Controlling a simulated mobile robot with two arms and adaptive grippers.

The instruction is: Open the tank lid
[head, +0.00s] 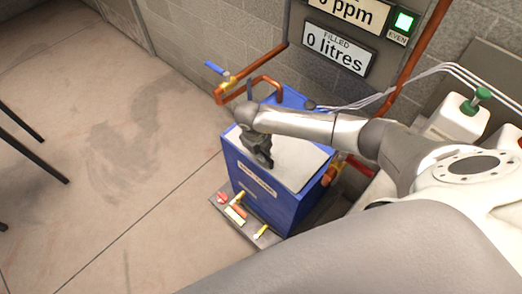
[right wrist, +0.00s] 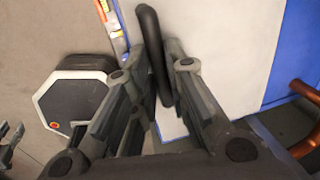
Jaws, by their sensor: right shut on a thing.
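The blue tank (head: 262,200) stands on a low base by the wall, with a pale flat lid (head: 302,165) on top. The lid appears to lie flat on the tank. My right gripper (head: 262,152) is over the front left part of the lid. In the right wrist view, a dark rounded handle (right wrist: 150,38) lies between the fingers of my right gripper (right wrist: 156,78), which is shut on it. The pale lid (right wrist: 220,45) shows beside the handle. My arm covers the lid's far part in the head view. My left gripper is not in view.
Copper pipes with a blue-handled valve (head: 215,68) rise behind the tank. Small yellow and red items lie on the base (head: 230,212). White containers (head: 459,118) stand at the right. A display reading "0 litres" (head: 340,48) hangs above.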

